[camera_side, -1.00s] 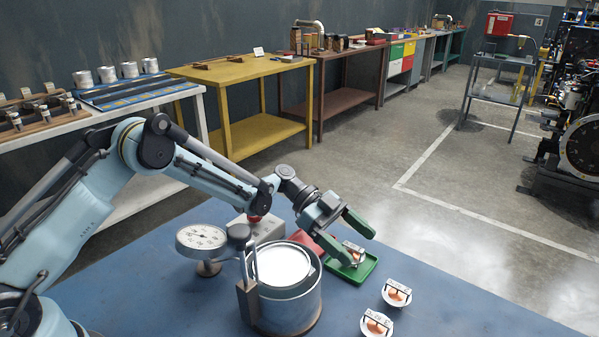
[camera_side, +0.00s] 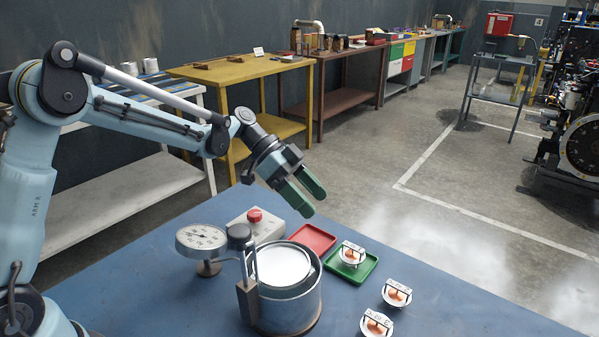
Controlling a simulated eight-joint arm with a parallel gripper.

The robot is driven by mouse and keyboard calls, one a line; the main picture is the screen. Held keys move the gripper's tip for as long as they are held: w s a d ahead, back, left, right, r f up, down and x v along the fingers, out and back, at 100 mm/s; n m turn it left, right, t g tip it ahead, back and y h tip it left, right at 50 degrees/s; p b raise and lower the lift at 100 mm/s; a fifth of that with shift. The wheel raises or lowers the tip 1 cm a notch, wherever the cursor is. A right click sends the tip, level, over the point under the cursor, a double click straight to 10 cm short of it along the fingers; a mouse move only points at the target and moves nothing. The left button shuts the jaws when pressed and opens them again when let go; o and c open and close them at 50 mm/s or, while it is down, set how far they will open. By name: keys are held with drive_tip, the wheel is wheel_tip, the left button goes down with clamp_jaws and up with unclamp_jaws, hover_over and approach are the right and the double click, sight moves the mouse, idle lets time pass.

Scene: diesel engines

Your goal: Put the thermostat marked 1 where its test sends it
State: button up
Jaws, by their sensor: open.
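One thermostat (camera_side: 351,254) sits in the green tray (camera_side: 368,270). Another thermostat (camera_side: 397,293) stands on the bare table to the right, and a third thermostat (camera_side: 377,325) stands near the front edge of the picture. Their marks are too small to read. The metal pot (camera_side: 285,300) holds white contents, with a dial gauge (camera_side: 201,238) beside it. The red tray (camera_side: 311,238) is empty. My gripper (camera_side: 308,200) is open and empty, raised above and behind the red tray.
A grey box with a red button (camera_side: 255,216) stands behind the pot. The blue table (camera_side: 160,275) is clear at left and at right front. Benches, including a yellow bench (camera_side: 235,75), line the far wall.

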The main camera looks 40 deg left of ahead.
drive_tip(key=s+a+n+t+y, duration=0.1)
drive_tip(key=s+a+n+y, duration=0.1)
drive_tip(key=s+n+y, duration=0.1)
drive_tip(key=s+a+r+n+t+y, duration=0.1)
drive_tip(key=s+a+n+t+y, duration=0.1)
drive_tip(key=s+n, duration=0.3)
drive_tip(key=s+a+r+n+t+y, duration=0.1)
drive_tip(key=s+a+n+y, duration=0.3)
drive_tip(key=s, duration=0.5)
drive_tip(key=shift+a+t+y, duration=0.1)
drive_tip(key=shift+t+y, duration=0.2)
drive_tip(key=shift+t, duration=0.2)
drive_tip(key=shift+s+a+f+n+t+y, duration=0.15)
drive_tip(key=shift+s+a+n+t+y, duration=0.15)
drive_tip(key=shift+s+a+n, duration=0.15)
